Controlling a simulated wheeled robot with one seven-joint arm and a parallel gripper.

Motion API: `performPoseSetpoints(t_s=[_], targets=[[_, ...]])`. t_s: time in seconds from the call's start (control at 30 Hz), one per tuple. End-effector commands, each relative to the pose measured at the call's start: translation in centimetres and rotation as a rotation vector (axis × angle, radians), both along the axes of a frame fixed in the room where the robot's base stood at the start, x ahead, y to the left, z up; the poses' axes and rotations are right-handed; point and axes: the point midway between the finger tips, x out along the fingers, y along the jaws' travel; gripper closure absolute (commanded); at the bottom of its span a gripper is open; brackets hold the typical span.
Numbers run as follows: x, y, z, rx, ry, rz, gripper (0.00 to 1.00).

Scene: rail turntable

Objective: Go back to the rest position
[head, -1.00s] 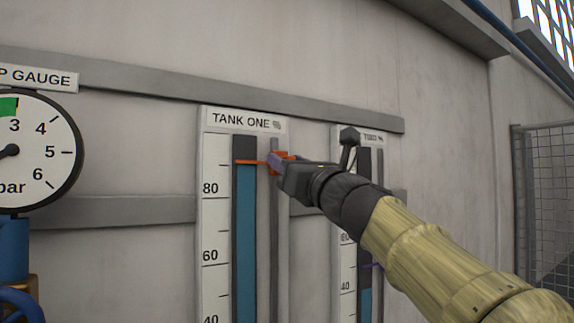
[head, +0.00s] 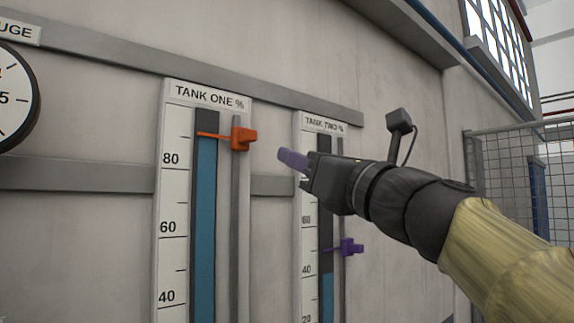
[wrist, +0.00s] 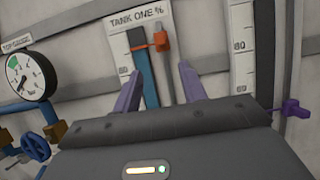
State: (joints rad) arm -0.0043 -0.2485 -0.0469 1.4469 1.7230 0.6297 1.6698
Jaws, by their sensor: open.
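My gripper (head: 291,161) is in the head view, right of the tank one gauge and apart from the wall. In the wrist view its two purple fingers (wrist: 160,92) stand wide apart with nothing between them. The orange pointer (head: 242,139) sits on the rail beside the tank one scale (head: 172,200), its tip a little above the 80 mark. It also shows in the wrist view (wrist: 160,41), beyond the fingers and not touched. My arm hides part of the tank two scale (head: 309,270).
A purple pointer (head: 350,247) sits on the tank two rail, below my gripper. A round dial gauge (wrist: 30,75) and blue valve pipework (wrist: 35,147) are at the left. A mesh fence (head: 510,180) stands at the right. Grey rails (head: 90,174) cross the wall.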

Motion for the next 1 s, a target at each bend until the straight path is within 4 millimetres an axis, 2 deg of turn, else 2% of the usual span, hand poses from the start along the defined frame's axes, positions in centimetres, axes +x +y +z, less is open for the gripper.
performPoseSetpoints(t_s=[0.47,0.6,0.67,0.77,0.9,0.97,1.0], targets=[[0.0,0.0,0.0,0.0,0.0,0.0,0.58],[0.7,0.0,-1.3,-0.038,0.011,-0.02,0.58],[1.6,0.0,-2.8,-0.086,0.021,-0.043,0.58],[3.7,-0.1,-7.0,-0.221,0.049,-0.098,0.58],[6.7,-0.4,-15.0,-0.494,0.092,-0.17,0.58],[7.7,-0.6,-18.6,-0.622,0.107,-0.187,0.58],[8.2,-0.8,-21.1,-0.707,0.115,-0.194,0.58]])
